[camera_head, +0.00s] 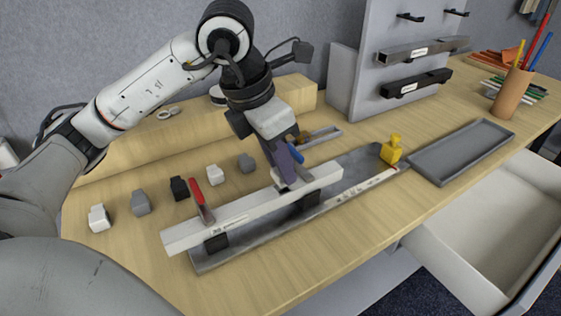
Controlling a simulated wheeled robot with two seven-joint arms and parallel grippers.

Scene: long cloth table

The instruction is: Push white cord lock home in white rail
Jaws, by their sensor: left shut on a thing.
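The white rail (245,212) lies slantwise on black supports over a grey base on the table. My left gripper (288,180) comes down from above onto the right half of this rail. It is shut on a small pale piece at the rail's top, which looks like the white cord lock; the fingers mostly hide it. I cannot tell how deep it sits in the rail. Other white cord locks (98,218) (213,174) stand loose behind the rail, in a row with grey (140,203) and black (179,188) ones. My right gripper is out of view.
A red-handled clamp (202,202) stands at the rail's left part. A yellow piece (391,150) is at the base's right end. A grey tray (462,152) lies to the right. A grey stand (400,30) with black and grey rails rises behind. An open drawer (440,263) juts out in front.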

